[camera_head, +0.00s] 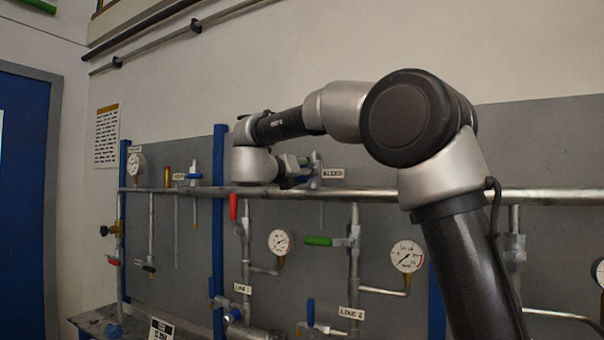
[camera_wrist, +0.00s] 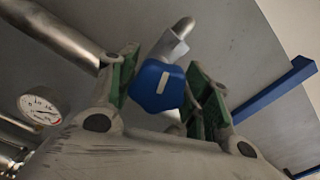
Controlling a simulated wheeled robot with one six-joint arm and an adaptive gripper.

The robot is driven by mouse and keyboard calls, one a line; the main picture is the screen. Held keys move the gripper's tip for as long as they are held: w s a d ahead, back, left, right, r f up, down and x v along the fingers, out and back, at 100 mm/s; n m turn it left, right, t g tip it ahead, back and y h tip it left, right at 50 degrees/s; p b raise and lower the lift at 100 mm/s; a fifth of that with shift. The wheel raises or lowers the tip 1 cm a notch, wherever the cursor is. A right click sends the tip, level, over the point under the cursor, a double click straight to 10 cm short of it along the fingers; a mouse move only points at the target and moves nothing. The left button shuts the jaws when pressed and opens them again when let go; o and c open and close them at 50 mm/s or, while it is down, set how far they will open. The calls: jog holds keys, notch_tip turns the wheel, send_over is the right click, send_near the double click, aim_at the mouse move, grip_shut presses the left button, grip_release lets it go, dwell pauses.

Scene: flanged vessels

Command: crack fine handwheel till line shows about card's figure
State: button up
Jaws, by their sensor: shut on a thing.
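My gripper (camera_wrist: 160,88) has its green-padded fingers on either side of a blue knob (camera_wrist: 152,86) with a white mark, shut on it in the wrist view. I cannot tell for certain that this knob is the fine handwheel. In the head view my gripper (camera_head: 298,172) is by the pipe next to the BLEED label, and the knob is hidden there. A line gauge (camera_head: 279,242) hangs by the LINE 1 label, and a larger one (camera_head: 406,256) by LINE 2. A small card (camera_head: 160,330) stands at the bottom left, its figure too small to read.
A long horizontal pipe (camera_head: 555,197) crosses the grey panel. A red lever (camera_head: 233,206), a green lever (camera_head: 318,241) and a blue lever (camera_head: 310,312) stick out below it. Another gauge (camera_head: 135,165) is at the far left. The wrist view shows a gauge (camera_wrist: 40,108) at left.

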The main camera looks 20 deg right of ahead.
jog(key=n, duration=0.5)
jog(key=shift+w+a+f+n, duration=0.1)
jog(key=shift+n, duration=0.2)
jog(key=n, duration=0.5)
jog(key=shift+f+n, duration=0.15)
jog(key=shift+n, duration=0.15)
jog(key=o, duration=1)
jog(key=shift+a, duration=0.1)
jog(key=v, duration=1.2)
dwell(0.4)
